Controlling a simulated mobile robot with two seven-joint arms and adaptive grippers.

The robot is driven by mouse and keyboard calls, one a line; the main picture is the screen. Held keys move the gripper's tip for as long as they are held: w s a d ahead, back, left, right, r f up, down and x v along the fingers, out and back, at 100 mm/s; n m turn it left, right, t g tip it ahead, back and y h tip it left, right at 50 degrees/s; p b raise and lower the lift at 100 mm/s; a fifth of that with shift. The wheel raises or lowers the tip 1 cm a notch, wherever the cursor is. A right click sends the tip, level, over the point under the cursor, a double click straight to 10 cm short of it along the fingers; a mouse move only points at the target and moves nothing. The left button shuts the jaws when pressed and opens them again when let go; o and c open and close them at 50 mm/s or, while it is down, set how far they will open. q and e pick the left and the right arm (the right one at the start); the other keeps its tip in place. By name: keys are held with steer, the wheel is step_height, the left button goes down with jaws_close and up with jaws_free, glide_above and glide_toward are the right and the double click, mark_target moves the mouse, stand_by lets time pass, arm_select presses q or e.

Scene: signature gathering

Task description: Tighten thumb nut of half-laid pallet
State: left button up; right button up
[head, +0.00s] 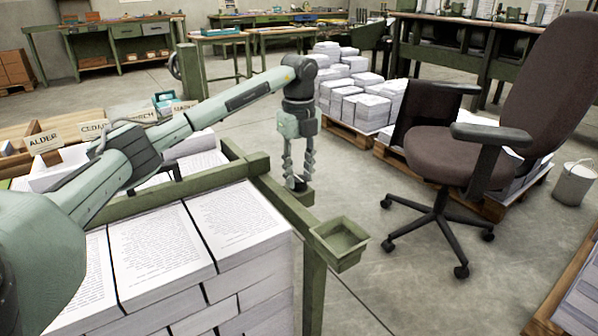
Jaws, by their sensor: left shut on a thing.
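My left arm reaches in from the left over the green frame (180,189). My left gripper (298,180) points straight down beyond the frame's corner, its fingers closed around a small light piece just above a green block. The piece is mostly hidden by the fingers; it may be the thumb nut, but I cannot make out its shape. Stacks of printed sheets (150,250) fill the near side of the frame. Several lower stacks of paper (360,108) stand on a wooden pallet (352,138) behind the gripper. My right gripper is not in view.
A small empty green tray (340,243) sticks out at the frame's near right post. A brown office chair (455,155) stands to the right, with a white bucket (574,183) beyond it. Labelled wooden bins (45,145) are at left. Bare floor lies between tray and chair.

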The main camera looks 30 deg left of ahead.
arm_select(q)
steer(key=m+p, duration=0.3)
steer(key=m, duration=0.3)
steer(key=shift+r+m+p, duration=0.15)
steer(key=shift+m+p, duration=0.25)
steer(key=shift+m, duration=0.4)
steer(key=m+p, duration=0.1)
steer(key=m, duration=0.3)
steer(key=shift+m, duration=0.3)
steer(key=m+p, duration=0.1)
steer(key=m, duration=0.4)
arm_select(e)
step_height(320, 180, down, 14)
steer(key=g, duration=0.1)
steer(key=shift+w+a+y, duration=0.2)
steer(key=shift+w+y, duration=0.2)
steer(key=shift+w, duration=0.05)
arm_select(q)
steer(key=shift+m, duration=0.3)
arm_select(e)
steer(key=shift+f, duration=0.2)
arm_select(q)
steer(key=o, duration=1.2)
steer(key=shift+c, duration=0.2)
